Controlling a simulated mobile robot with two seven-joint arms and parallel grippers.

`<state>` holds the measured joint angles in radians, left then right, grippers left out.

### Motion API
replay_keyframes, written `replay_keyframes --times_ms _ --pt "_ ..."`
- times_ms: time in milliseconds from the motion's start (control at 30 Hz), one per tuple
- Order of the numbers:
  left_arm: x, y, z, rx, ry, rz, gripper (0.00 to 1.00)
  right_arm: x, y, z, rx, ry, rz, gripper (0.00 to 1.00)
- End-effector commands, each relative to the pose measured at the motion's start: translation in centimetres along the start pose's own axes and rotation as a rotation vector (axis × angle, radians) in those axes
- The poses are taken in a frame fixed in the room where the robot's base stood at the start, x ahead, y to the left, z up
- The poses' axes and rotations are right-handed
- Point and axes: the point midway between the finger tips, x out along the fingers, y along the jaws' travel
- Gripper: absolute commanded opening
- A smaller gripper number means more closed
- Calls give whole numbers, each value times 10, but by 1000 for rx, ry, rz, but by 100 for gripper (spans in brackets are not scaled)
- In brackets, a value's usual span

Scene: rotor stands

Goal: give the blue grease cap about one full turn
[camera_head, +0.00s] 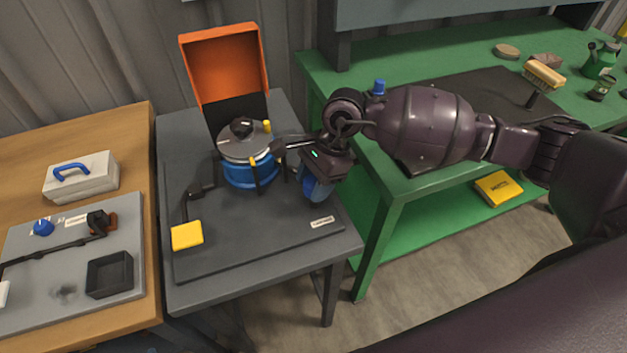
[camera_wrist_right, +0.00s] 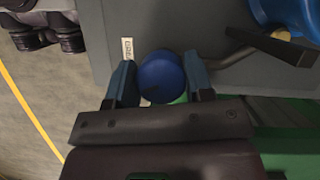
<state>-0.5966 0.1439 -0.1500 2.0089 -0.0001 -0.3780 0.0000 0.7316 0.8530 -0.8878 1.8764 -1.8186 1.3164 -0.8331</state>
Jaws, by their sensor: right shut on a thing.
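The blue grease cap (camera_wrist_right: 162,77) shows as a round blue knob between the two fingers of my right gripper (camera_wrist_right: 160,85) in the wrist view. The fingers stand at its left and right sides, and the gripper is shut on it. In the head view my right gripper (camera_head: 318,188) points down at the front right part of the dark board (camera_head: 255,245), near a white label (camera_head: 322,222). There the gripper and wrist largely hide the cap. My left gripper is in neither view.
Left of my right gripper stand a blue and silver pot-like unit (camera_head: 245,172), an open orange lid (camera_head: 225,65) and a yellow pad (camera_head: 187,235) on an arm. A green bench (camera_head: 385,205) is close on the right. A grey tray (camera_head: 75,275) lies on the wooden table.

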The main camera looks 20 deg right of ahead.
Motion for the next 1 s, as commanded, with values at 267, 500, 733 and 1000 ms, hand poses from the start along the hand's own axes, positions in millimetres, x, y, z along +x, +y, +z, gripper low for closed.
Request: replay_keyframes --times_ms 267,500,733,1000 --pt "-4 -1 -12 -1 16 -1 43 -3 0 1 160 1 -67 24" --pt "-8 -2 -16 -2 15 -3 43 -3 0 0 327 1 -136 24" --pt "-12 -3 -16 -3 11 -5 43 -1 -1 0 386 0 -160 24" --pt "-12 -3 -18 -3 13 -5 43 -1 -1 0 385 0 -159 49"
